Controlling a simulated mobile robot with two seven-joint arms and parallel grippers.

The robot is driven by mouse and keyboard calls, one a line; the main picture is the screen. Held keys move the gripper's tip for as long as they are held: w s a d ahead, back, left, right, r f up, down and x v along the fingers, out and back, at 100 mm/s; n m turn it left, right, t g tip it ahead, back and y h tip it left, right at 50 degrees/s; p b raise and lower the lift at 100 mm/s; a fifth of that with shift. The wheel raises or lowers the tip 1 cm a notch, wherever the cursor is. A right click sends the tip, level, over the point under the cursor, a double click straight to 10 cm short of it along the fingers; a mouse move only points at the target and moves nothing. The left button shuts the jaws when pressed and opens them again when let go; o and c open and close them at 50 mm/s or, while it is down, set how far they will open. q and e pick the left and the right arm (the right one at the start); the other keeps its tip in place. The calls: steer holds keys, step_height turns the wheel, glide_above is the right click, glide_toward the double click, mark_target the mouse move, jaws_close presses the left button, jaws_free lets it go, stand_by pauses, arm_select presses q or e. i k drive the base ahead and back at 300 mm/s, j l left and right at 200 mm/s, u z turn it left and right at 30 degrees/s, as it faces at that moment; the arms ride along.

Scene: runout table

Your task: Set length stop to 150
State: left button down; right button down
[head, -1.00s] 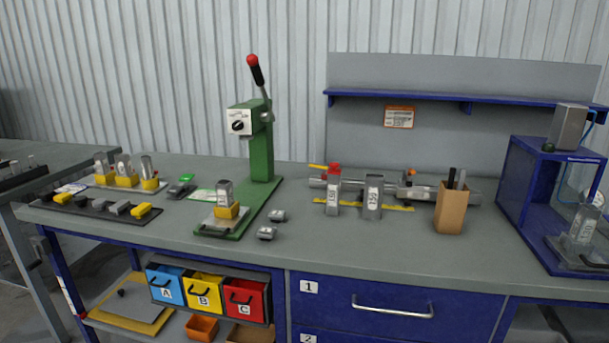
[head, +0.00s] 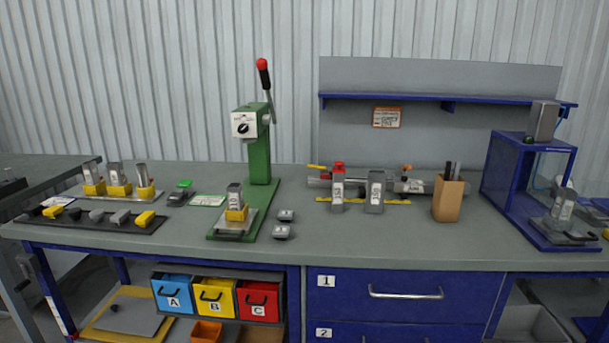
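The length stop assembly lies at the back right of the bench: a grey horizontal rail (head: 417,186) with a yellow scale strip (head: 397,202) in front of it. A yellow lever shows at its left end and an orange knob (head: 407,167) near its middle. Two upright grey blocks stand before the rail, one with a red top (head: 338,187) and one plain with a label (head: 375,191). They hide part of the rail and scale. The scale numbers are too small to read. Neither of my grippers is in view.
A green lever press (head: 259,150) stands mid-bench. Left are a tool tray (head: 90,220) and yellow-based blocks. A brown holder (head: 448,198) and blue frame (head: 528,185) stand right. Small grey parts (head: 282,232) lie near the press. The front bench strip is clear.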

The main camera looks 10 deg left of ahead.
mark_target(328, 176)
steer(key=i+j, duration=0.15)
steer(key=i, duration=0.25)
steer(key=i+j, duration=0.15)
steer(key=i, duration=0.2)
steer(key=i+j, duration=0.15)
steer(key=i, duration=0.25)
steer(key=u, duration=0.05)
